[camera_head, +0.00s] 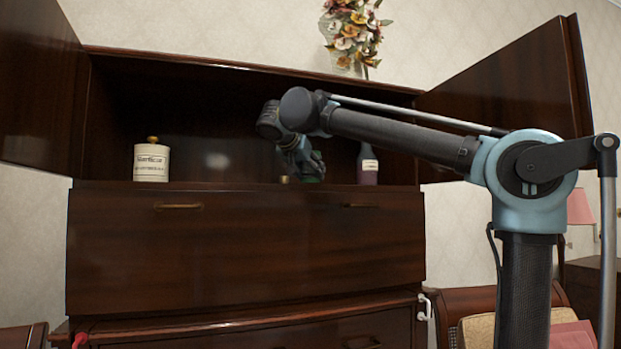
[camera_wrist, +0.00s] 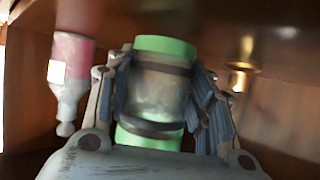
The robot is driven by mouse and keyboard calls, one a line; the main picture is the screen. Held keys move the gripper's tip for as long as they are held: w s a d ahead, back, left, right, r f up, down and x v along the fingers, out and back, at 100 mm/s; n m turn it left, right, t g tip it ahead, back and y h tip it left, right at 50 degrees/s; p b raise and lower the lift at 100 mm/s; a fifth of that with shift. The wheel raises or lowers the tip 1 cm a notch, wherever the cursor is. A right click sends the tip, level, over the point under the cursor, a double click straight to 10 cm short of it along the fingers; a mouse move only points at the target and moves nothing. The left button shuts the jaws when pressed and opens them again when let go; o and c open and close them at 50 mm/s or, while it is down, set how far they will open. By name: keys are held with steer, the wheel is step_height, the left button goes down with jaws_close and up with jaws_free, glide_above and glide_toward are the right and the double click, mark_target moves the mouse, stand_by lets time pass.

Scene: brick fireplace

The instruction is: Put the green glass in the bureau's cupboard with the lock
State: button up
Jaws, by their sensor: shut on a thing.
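My gripper (camera_head: 305,165) is inside the open upper compartment of the dark wooden bureau (camera_head: 245,250). It is shut on the green glass (camera_wrist: 163,90), with a finger on each side of it. Green ends and a greyish middle with dark bands show in the wrist view. In the head view only a bit of the green glass (camera_head: 313,179) shows, low at the compartment floor; I cannot tell whether it touches. A small white fitting (camera_head: 425,307) hangs at the bureau's right edge, lower down; I cannot tell whether it is a lock.
A white lidded canister (camera_head: 152,161) stands left in the compartment. A pinkish bottle (camera_head: 367,166) stands right of my gripper; a brass item (camera_wrist: 241,65) is close on the other side. Both upper doors (camera_head: 515,95) are open. A red item (camera_head: 80,340) shows lower left. Flowers (camera_head: 352,35) stand on top.

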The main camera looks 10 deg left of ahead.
steer(key=shift+f, duration=0.4)
steer(key=o, duration=1.3)
steer(key=v, duration=1.2)
